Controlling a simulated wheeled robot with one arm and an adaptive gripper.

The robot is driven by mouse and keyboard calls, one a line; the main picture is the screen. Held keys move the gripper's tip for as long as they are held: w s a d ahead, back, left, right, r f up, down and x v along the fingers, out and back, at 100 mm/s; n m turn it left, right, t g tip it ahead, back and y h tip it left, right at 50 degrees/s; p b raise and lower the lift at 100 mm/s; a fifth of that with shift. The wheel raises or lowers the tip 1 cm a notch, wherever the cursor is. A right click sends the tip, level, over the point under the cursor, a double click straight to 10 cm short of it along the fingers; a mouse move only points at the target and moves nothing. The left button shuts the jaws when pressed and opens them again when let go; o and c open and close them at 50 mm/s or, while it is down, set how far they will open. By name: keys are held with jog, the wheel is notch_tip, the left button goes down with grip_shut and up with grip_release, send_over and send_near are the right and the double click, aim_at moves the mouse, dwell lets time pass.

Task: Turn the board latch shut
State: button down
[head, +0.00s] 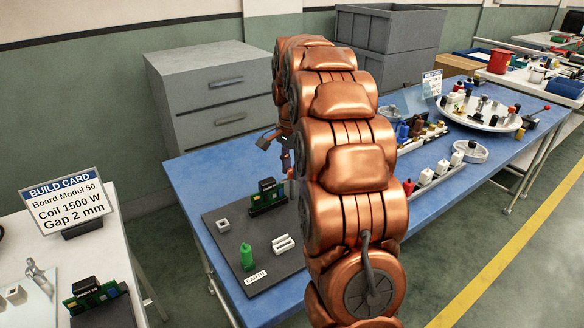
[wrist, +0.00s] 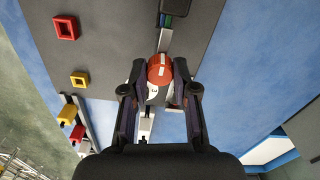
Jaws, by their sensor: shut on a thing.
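In the wrist view, my gripper (wrist: 160,88) has its two dark fingers closed on either side of a round red and white knob (wrist: 159,68), which appears to be the board latch. The knob sits over the grey mat, by a light metal strip. The board (wrist: 177,7) shows only its green and blue edge at the top. In the head view, the board (head: 268,196) stands upright in a black holder on the grey mat (head: 225,262). There my gripper (head: 287,160) is mostly hidden behind my copper arm, and the knob is hidden.
A green piece (head: 246,257) and a white slotted block (head: 283,243) stand on the mat. A round tray (head: 481,116) holds several parts farther right on the blue table (head: 215,170).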

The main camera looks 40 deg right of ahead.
jog(key=c, duration=0.9)
grip_release()
jog(key=shift+r, duration=0.1)
notch_tip(320, 180, up, 12)
dwell(0.6)
